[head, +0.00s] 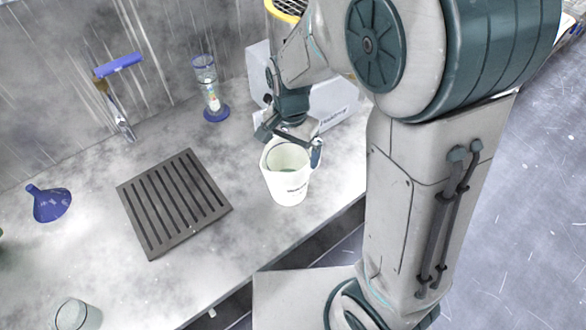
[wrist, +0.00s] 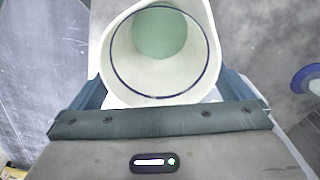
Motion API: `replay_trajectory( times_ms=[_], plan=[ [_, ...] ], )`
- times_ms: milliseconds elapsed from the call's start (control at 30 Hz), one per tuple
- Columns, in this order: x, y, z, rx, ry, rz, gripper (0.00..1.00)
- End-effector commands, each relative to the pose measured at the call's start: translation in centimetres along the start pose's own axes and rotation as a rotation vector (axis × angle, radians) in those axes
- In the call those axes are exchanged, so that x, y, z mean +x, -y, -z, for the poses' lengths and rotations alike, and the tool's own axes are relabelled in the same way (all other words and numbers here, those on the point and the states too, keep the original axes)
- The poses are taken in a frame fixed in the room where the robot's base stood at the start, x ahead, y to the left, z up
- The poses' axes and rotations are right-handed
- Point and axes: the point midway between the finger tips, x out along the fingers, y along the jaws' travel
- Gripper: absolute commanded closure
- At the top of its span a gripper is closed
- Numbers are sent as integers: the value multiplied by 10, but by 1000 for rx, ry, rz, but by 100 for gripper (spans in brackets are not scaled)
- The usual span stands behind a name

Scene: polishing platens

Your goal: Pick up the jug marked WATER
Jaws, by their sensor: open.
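The white jug (head: 286,184) stands upright on the counter, right of the dark slotted grate. It has dark lettering on its front, too small to read here. In the wrist view I look down into the jug (wrist: 117,60), with a dark blue ring inside and a pale green bottom. My gripper (head: 290,142) is open at the jug's rim, from above and behind. In the wrist view my gripper (wrist: 160,100) spreads across the near side of the jug. I cannot tell whether the fingers touch its wall.
A dark slotted grate (head: 174,203) lies left of the jug. A blue-based cylinder (head: 210,92), a blue-handled tap (head: 117,90) and a grey-white machine (head: 335,105) stand behind. A blue funnel (head: 50,203) and a clear beaker (head: 76,315) are at the left. The counter's front edge is close to the jug.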

Motion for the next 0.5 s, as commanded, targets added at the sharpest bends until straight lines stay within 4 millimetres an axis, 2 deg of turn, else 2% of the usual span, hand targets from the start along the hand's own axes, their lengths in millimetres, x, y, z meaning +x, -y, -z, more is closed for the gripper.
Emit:
replay_trajectory(
  times_ms=[167,433,500],
  plan=[
    [18,0,0,1,2,-1,0],
    [21,0,0,0,0,1,0],
    [21,0,0,0,0,1,19]
  ],
)
